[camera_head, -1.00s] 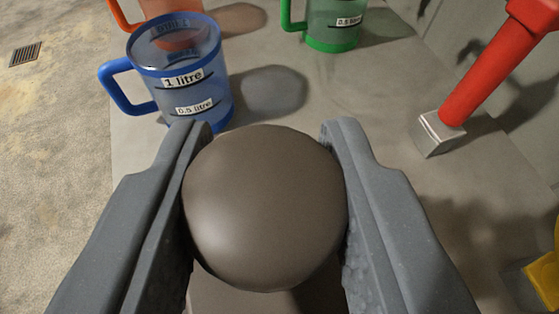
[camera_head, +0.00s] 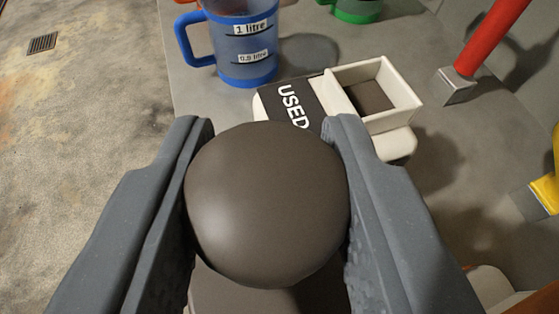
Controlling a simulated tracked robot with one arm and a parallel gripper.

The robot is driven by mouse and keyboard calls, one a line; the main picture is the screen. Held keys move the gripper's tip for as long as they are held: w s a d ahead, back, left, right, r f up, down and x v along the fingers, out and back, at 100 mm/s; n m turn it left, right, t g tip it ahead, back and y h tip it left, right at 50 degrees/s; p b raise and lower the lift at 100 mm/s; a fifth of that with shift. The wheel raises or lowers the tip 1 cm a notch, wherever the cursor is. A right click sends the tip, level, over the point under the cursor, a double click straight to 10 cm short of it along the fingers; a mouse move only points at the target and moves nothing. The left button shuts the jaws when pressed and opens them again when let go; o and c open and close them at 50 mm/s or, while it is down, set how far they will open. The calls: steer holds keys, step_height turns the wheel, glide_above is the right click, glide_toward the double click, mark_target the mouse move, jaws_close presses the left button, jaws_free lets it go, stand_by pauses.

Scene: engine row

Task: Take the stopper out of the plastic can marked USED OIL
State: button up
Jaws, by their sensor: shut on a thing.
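My gripper (camera_head: 267,128) is shut on a dark brown, round-headed stopper (camera_head: 265,205), with one finger on each side of its knob. A wider dark part of the stopper shows below the knob. The white plastic can (camera_head: 399,146) stands beyond the fingertips, with a dark label reading "USED" (camera_head: 293,106); the rest of the label is hidden behind the stopper. The can has a raised square white opening (camera_head: 412,102), dark inside, with no stopper in it. The stopper is apart from this opening, nearer the camera.
A blue-rimmed measuring jug (camera_head: 245,65) stands just behind the can, with a green jug (camera_head: 357,8) farther back. A red-handled tool (camera_head: 490,40) is at the upper right and a yellow object (camera_head: 547,190) at the right edge. Floor with a drain grate (camera_head: 42,43) lies left.

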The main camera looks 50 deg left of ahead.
steer(key=o, duration=0.3)
steer(key=c, duration=0.3)
steer(key=shift+r+p, duration=2.6)
steer(key=shift+p, duration=0.25)
steer(key=shift+c, duration=0.2)
steer(key=shift+f, duration=0.1)
